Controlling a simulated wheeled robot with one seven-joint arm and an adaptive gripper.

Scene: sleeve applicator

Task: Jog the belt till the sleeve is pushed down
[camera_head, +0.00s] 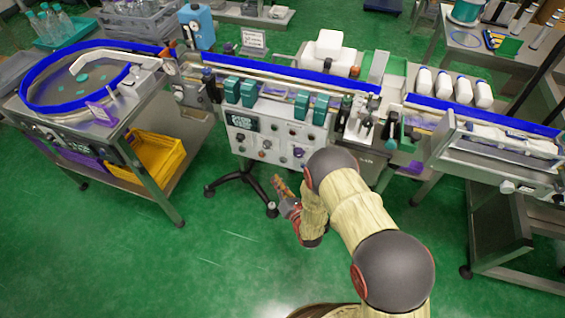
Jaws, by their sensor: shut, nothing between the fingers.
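The belt (290,76) runs across the middle as a long line with a blue edge. Below it is a white control panel (272,148) with several knobs or buttons and a small dark display (240,123). My gripper (279,184) is shut and empty, in front of and below the panel's lower edge, apart from it. A metal station (366,122) with upright parts stands at the belt's right end; it may be the applicator. The sleeve is too small or hidden to make out. My arm covers the area below the panel's right side.
Several teal blocks (240,92) sit along the belt front. A round blue-rimmed table (75,85) stands left, above a yellow crate (158,153). Several white bottles (450,87) stand right, behind another line section. A black wheeled stand foot (245,180) is under the panel. Green floor in front is clear.

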